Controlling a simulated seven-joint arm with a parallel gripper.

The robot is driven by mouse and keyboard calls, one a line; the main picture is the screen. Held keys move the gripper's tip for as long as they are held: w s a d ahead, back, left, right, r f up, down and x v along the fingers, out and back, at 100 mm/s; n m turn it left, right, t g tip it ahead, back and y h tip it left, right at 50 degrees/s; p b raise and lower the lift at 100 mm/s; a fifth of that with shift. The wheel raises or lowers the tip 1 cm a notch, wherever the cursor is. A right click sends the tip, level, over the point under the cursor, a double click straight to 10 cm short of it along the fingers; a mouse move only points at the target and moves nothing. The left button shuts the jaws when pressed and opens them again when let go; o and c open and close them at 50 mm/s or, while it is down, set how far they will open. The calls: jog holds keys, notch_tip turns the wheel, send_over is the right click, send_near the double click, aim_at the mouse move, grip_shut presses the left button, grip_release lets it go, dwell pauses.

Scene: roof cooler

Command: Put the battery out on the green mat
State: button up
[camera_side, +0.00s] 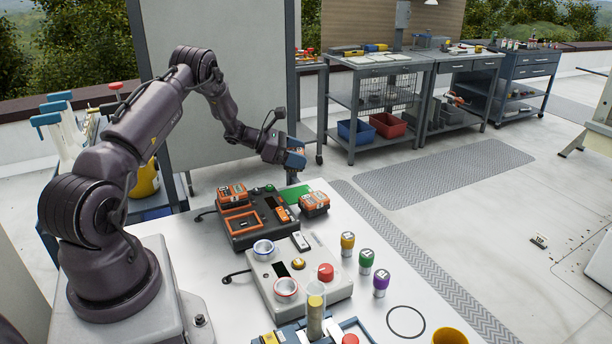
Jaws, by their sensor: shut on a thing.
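My gripper (296,158) is above the far edge of the white table, over the area of the green mat (294,192). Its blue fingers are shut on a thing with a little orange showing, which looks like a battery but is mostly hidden. An orange-and-dark battery (233,194) stands at the back left of the dark charger unit (262,236). Another orange-and-dark battery (314,202) is beside the mat's right part; whether it touches the mat is unclear. An orange frame (243,223) on the unit looks empty.
A grey panel (312,284) with two ringed dials and a red knob stands in front of the dark unit. Yellow, green and purple capped jars (365,262) stand to its right. Workbenches (390,100) are behind.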

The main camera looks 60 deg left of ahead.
jog(key=w+a+f, duration=0.1)
jog(key=f, duration=0.1)
jog(key=w+a+f, duration=0.1)
jog(key=f, duration=0.1)
jog(key=w+a+f, duration=0.1)
jog(key=w+f, duration=0.1)
jog(key=shift+w+a, duration=0.1)
jog(key=shift+a, duration=0.05)
jog(key=shift+w+a+f, duration=0.1)
jog(key=shift+w+f, duration=0.05)
jog(key=shift+f, duration=1.4)
jog(key=shift+f, duration=0.15)
jog(key=o, duration=1.2)
